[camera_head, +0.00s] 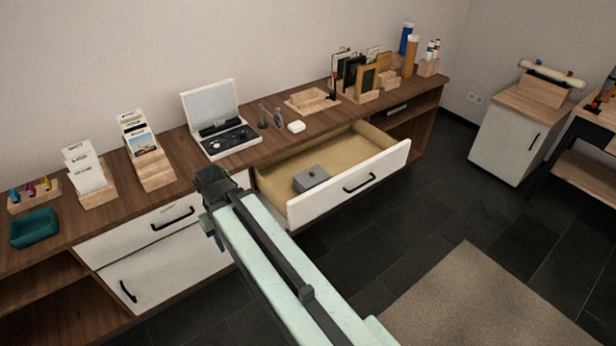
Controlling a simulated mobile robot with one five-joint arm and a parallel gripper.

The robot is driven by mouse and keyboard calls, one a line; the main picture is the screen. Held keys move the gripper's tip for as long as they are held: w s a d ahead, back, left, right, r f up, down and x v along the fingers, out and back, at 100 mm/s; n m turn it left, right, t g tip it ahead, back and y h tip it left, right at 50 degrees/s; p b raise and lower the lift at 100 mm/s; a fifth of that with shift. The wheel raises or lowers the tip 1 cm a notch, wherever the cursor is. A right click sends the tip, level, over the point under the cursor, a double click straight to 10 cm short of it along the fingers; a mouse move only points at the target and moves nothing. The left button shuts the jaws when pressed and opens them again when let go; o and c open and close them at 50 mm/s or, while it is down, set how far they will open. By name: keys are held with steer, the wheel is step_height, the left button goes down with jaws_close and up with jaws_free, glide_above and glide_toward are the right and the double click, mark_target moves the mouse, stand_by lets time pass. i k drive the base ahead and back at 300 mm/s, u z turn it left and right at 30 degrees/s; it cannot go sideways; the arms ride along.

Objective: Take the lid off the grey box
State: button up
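The grey box (305,182) sits inside the open drawer, toward its front left corner. Its lid (311,176) is on, with a small dark knob on top. My arm reaches in from the bottom of the picture, and its dark end (212,188) is in front of the cabinet, left of the drawer and apart from the box. The fingers cannot be made out, so I cannot tell whether my gripper is open or shut. Nothing is seen held.
The open drawer (352,187) juts out from the long wooden cabinet and is otherwise empty. An open case (211,108), card holders and a teal tray (35,228) stand on the cabinet top. Dark floor and a beige rug (465,305) lie clear in front.

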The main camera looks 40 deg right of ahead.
mark_target(311, 177)
steer(key=u, duration=0.1)
steer(key=i, duration=1.5)
steer(key=z, duration=0.05)
